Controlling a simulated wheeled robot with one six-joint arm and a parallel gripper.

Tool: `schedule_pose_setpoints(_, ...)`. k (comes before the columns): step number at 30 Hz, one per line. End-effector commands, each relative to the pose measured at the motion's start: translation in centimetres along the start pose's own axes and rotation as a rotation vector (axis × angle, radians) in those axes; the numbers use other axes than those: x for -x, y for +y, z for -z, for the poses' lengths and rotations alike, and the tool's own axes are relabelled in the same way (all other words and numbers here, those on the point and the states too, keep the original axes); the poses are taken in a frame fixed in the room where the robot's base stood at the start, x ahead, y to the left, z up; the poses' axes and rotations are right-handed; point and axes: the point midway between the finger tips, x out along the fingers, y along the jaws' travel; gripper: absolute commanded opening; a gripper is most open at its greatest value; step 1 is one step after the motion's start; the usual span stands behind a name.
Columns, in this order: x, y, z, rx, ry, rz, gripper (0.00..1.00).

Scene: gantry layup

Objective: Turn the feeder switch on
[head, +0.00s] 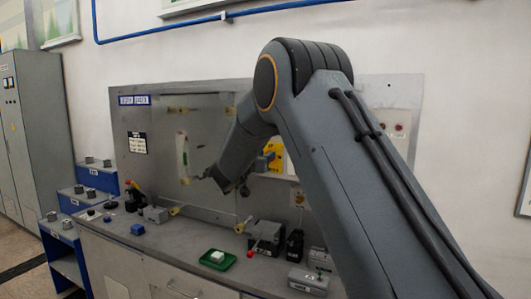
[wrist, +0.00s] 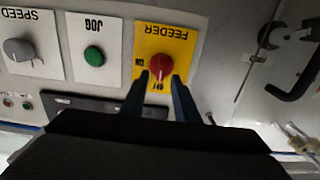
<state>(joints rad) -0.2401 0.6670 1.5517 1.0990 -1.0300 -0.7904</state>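The feeder switch is a red knob (wrist: 161,64) on a yellow plate (wrist: 178,40) marked FEEDER, upside down in the wrist view. The ON label is left of the knob and OFF below it. The knob's pointer seems to face OFF, but it is small. My gripper (wrist: 160,77) is open, its two dark fingers apart, with the tips at either side of the knob's lower part. I cannot tell whether they touch it. In the head view, a yellow plate (head: 275,154) is partly hidden behind my arm; the gripper is not clear there.
In the wrist view, a green JOG button (wrist: 94,56) and a grey SPEED knob (wrist: 18,50) lie left of the switch. A black handle (wrist: 296,82) is at right. In the head view, a green tray (head: 215,267) and several boxes stand on the bench below.

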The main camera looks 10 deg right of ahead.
Motion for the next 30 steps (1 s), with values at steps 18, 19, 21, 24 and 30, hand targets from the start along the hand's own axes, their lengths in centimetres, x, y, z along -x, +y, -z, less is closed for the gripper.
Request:
schedule_pose_setpoints(18, -0.75, 0.00, -0.01, 0.000, 0.000, 0.001, 0.00)
schedule_pose_setpoints(19, -0.75, 0.00, 0.00, 0.000, 0.000, 0.001, 0.00)
schedule_pose_setpoints(21, -0.75, 0.00, 0.00, -0.001, 0.000, 0.001, 0.00)
schedule_pose_setpoints(24, -0.75, 0.00, -0.01, -0.010, 0.000, 0.001, 0.00)
schedule_pose_setpoints(30, -0.78, 0.07, -0.08, -0.069, 0.001, 0.001, 0.00)
